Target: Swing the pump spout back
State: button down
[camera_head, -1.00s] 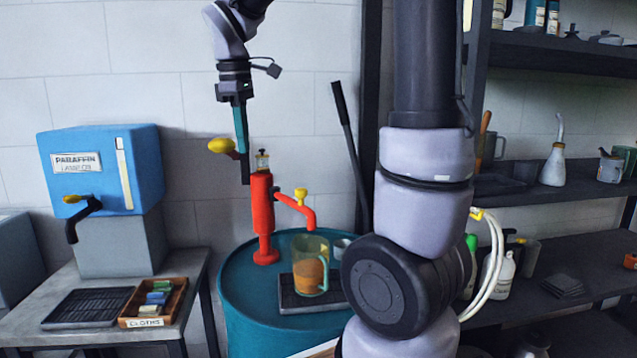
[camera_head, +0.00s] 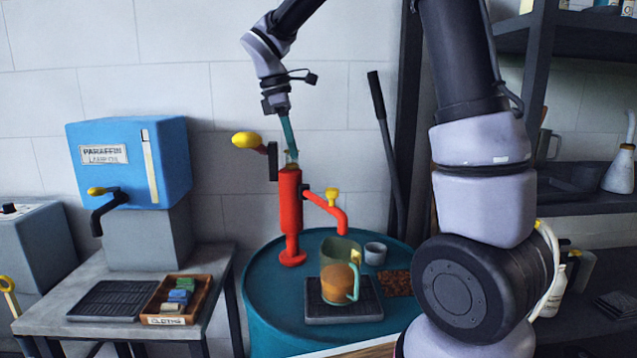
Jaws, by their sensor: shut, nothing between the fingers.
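The red hand pump (camera_head: 290,205) stands upright on a teal drum (camera_head: 268,275). Its red spout (camera_head: 322,203) points right and bends down, with a yellow tap (camera_head: 332,194) on top. The spout's end hangs above a clear jug (camera_head: 340,252) holding amber liquid. A yellow crank knob (camera_head: 246,140) sticks out left of the pump's top. My gripper (camera_head: 291,157) is shut and empty. Its teal fingers point down at the pump's top, left of the spout; whether they touch the pump I cannot tell. They cover part of the pump's top.
The jug is on a dark drip tray (camera_head: 343,312), with a small grey cup (camera_head: 375,253) behind it. A dark lever (camera_head: 385,150) rises behind the drum. A blue paraffin tank (camera_head: 130,165) and a cloth box (camera_head: 180,299) are at left. My arm hides part of the right shelves.

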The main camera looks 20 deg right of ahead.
jog(key=s+d+f, duration=0.1)
jog(key=d+f, duration=0.4)
jog(key=f, duration=0.4)
jog(key=shift+s+d, duration=0.2)
jog(key=shift+d, duration=0.2)
jog(key=shift+d, duration=0.1)
jog(key=shift+w+d+n+t, duration=0.2)
jog(key=shift+d+n+t, duration=0.1)
jog(key=shift+d+n, duration=0.9)
jog(key=w+d+n+t, duration=0.1)
jog(key=w+d+n, duration=0.7)
jog(key=d, duration=0.2)
jog(key=shift+w+t+y, duration=0.2)
jog(key=shift+t+y, duration=0.1)
jog(key=shift+t, duration=0.1)
jog(key=shift+r, duration=0.1)
